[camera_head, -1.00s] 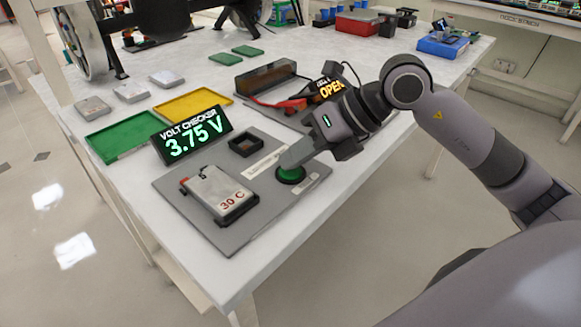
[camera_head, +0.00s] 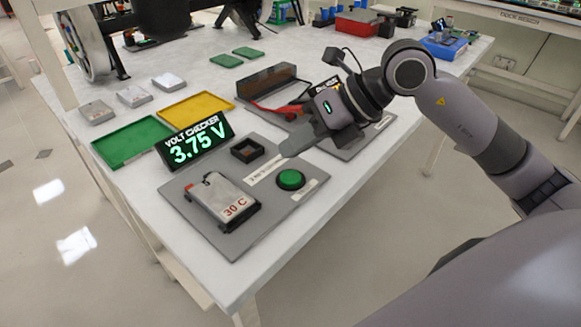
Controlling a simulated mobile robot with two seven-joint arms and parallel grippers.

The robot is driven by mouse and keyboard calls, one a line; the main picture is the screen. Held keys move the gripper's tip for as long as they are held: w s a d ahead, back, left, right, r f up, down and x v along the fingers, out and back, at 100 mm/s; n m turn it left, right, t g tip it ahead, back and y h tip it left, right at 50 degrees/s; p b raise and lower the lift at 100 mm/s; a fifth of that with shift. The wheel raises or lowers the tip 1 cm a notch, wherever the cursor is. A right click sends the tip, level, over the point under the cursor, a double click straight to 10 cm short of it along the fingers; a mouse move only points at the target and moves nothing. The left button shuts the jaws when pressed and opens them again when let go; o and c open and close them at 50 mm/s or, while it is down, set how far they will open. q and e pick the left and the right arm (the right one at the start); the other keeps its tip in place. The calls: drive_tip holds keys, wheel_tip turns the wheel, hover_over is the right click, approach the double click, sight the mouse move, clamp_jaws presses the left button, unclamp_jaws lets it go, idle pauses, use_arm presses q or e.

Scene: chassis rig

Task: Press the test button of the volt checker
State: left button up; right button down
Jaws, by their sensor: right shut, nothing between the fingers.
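The volt checker is a grey plate (camera_head: 221,245) on the white table, with a black display (camera_head: 196,145) that reads 3.75 V in green. A grey battery pack (camera_head: 224,196) marked 30 C lies on the plate. The round green test button (camera_head: 291,179) is at the plate's right side and fully in view. A small black square socket (camera_head: 247,150) sits behind it. My right gripper (camera_head: 290,150) is shut and empty, above and behind the button, apart from it. My left gripper is not in view.
A green tray (camera_head: 132,152) and a yellow tray (camera_head: 194,108) lie to the left and behind. A dark box with red leads (camera_head: 266,80) is behind my gripper. The table's front edge is clear.

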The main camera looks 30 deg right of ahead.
wheel_tip(320, 180, up, 3)
drive_tip(key=shift+f+p, duration=0.15)
drive_tip(key=shift+p, duration=0.65)
drive_tip(key=shift+f, duration=0.1)
